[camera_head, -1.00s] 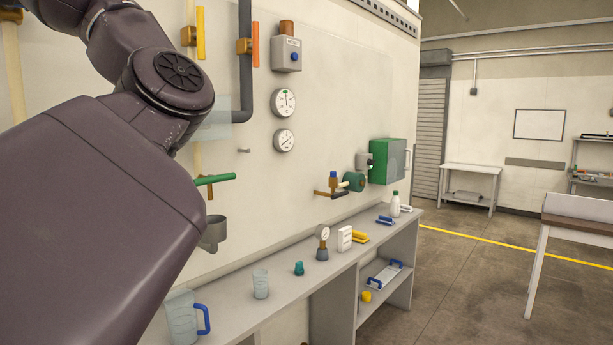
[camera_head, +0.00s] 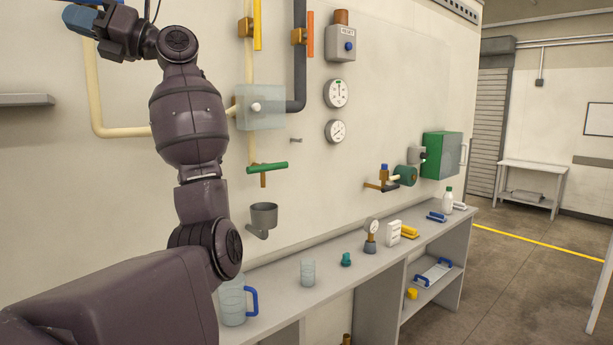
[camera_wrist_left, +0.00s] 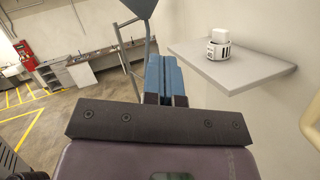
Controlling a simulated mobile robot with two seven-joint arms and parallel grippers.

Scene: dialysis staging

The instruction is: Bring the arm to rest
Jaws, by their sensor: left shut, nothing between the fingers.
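My left arm (camera_head: 188,120) rises in front of the wall at the left of the head view and bends over to the left at the top. My left gripper (camera_head: 78,18) is at the upper left corner, partly cut off by the frame edge. In the left wrist view its blue fingers (camera_wrist_left: 164,75) lie together, shut and empty. The gripper is apart from the wall fittings and the bench. My right gripper is in neither view.
A wall shelf (camera_wrist_left: 225,68) holding a white container (camera_wrist_left: 218,45) is right of the fingers in the wrist view. Wall pipes, a green-handled valve (camera_head: 267,167) and a cup holder (camera_head: 263,216) are close right of the arm. The bench (camera_head: 285,283) carries a jug (camera_head: 232,303) and several small items.

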